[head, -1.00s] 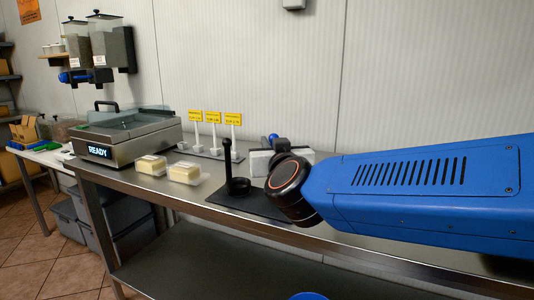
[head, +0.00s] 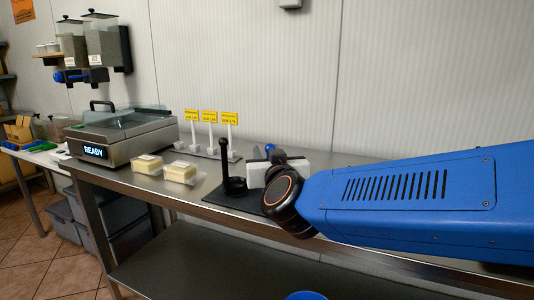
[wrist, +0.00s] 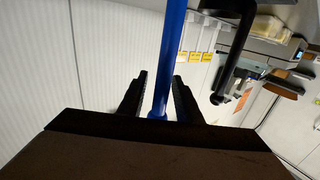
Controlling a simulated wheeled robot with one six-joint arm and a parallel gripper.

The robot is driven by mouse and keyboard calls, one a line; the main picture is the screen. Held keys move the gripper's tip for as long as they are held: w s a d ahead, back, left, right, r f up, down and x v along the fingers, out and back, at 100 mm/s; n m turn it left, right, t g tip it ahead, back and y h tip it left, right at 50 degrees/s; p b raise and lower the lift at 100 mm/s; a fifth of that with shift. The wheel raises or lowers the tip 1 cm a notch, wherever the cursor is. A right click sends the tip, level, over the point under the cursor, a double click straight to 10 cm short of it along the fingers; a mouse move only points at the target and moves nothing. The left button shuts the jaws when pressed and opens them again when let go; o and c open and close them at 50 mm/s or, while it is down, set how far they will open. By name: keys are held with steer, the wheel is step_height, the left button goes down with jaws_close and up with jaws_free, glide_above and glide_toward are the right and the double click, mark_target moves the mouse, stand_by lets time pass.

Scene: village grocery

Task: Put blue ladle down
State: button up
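The blue ladle shows in the wrist view as a long blue handle (wrist: 175,40) running between the two dark fingers of my gripper (wrist: 161,82). Pale wall shows between the handle and the fingers, so the fingers look open around it. In the head view my gripper (head: 280,168) is over the counter, just right of a black stand (head: 225,162) with an upright post and a ring. A small blue tip (head: 270,148) shows above the gripper. The ladle's bowl is not visible, and I cannot tell what it rests on.
The stand is on a black mat (head: 222,198) on the steel counter (head: 195,207). Two pale packs (head: 180,172) lie to its left, with yellow price tags (head: 209,117) behind. A machine reading READY (head: 125,133) stands farther left.

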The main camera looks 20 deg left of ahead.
steer(key=shift+s+r, duration=0.1)
steer(key=shift+r, duration=0.05)
steer(key=v, duration=1.2)
